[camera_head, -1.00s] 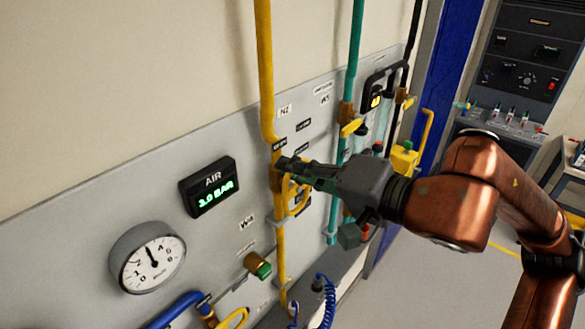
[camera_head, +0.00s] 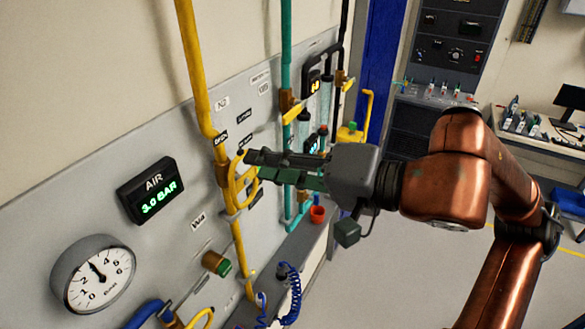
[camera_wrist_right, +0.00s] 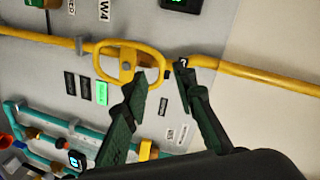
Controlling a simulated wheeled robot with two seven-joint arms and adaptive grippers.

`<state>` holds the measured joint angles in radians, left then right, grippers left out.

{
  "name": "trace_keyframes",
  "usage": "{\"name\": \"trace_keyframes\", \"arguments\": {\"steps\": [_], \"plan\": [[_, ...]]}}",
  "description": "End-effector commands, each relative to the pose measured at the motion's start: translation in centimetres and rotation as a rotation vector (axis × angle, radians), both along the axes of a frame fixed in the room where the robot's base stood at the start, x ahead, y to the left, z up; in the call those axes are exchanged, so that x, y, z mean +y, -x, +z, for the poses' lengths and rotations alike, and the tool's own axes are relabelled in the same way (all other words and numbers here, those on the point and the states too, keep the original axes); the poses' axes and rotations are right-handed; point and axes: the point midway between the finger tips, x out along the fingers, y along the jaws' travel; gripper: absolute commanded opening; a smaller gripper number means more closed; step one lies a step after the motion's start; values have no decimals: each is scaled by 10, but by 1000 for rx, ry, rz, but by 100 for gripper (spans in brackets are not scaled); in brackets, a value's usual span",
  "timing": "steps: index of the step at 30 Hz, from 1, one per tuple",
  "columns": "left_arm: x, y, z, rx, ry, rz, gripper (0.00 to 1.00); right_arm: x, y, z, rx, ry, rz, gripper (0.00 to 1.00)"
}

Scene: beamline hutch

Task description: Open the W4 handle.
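The yellow loop handle (camera_head: 236,196) sits on the valve of the vertical yellow pipe (camera_head: 186,60) on the grey wall panel. A small W4 label (camera_head: 198,219) is on the panel to its left and lower. In the right wrist view the handle (camera_wrist_right: 97,62) is a rounded loop, with the W4 label (camera_wrist_right: 104,10) above it. My right gripper (camera_head: 252,166) is at the handle with its fingers apart. In the wrist view the gripper (camera_wrist_right: 161,71) has the handle's near end between its fingertips; contact cannot be told. My left gripper is out of view.
A pressure gauge (camera_head: 93,275) and an AIR display (camera_head: 151,190) are on the panel at left. A green-tipped valve (camera_head: 217,264) is below the handle. Teal pipes (camera_head: 286,60) and another yellow valve handle (camera_head: 292,114) are to the right. Open floor lies at right.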

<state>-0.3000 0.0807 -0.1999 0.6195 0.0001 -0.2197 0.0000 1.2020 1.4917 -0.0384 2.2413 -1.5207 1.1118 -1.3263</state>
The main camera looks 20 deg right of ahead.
Motion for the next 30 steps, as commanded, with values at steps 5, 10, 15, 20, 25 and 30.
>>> {"name": "trace_keyframes", "arguments": {"steps": [5,10,15,20,25,30], "plan": [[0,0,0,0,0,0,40,-18,21,5,1,0,-2,25],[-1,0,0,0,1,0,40,-27,36,9,2,-1,1,25],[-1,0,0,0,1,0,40,-33,43,11,0,-1,1,25],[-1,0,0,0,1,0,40,-34,45,12,1,0,2,25],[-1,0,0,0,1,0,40,-34,45,12,0,-1,1,25],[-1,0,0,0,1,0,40,-34,45,12,0,-1,1,25]]}}
